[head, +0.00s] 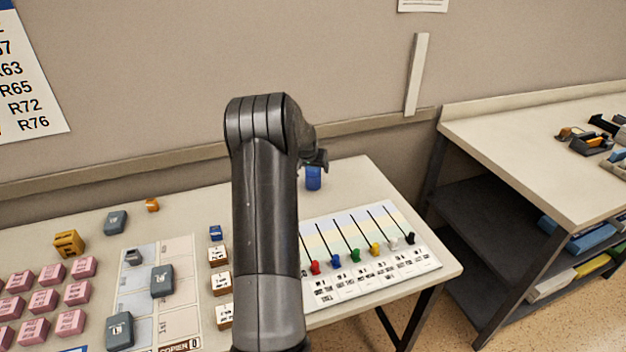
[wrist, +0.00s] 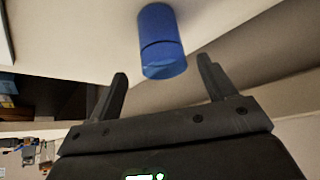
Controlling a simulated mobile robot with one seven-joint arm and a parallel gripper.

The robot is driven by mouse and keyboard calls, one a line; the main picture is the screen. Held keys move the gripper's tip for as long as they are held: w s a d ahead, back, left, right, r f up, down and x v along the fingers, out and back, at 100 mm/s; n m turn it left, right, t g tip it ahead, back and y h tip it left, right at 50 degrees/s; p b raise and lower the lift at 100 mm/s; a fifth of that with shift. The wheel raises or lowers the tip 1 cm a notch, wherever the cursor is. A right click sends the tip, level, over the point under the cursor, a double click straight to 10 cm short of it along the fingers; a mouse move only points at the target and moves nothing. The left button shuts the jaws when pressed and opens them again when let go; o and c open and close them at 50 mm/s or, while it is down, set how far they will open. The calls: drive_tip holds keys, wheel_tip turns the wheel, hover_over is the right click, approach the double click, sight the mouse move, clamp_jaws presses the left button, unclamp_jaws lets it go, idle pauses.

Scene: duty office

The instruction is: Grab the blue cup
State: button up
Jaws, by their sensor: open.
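The blue cup (head: 313,178) stands on the pale table near its back edge, just right of my arm in the head view. In the wrist view the blue cup (wrist: 161,42) shows as a plain blue cylinder with a thin dark line around it. My gripper (wrist: 162,82) is open, with its two fingers apart and nothing between them. The cup lies beyond the fingertips, roughly centred between them and apart from both. In the head view my gripper (head: 318,160) is small and partly hidden behind my arm, close above the cup.
A board (head: 370,252) with several coloured pegs lies in front of the cup. Pink blocks (head: 43,301), grey blocks (head: 162,281) and a yellow block (head: 68,243) stand on the left. The wall rises behind the table. A shelved desk (head: 540,130) stands at right.

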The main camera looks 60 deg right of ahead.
drive_tip(key=shift+x, duration=3.6)
drive_tip(key=shift+w+a, duration=0.1)
drive_tip(key=shift+w, duration=0.1)
drive_tip(key=shift+c, duration=0.2)
drive_tip(key=c, duration=1)
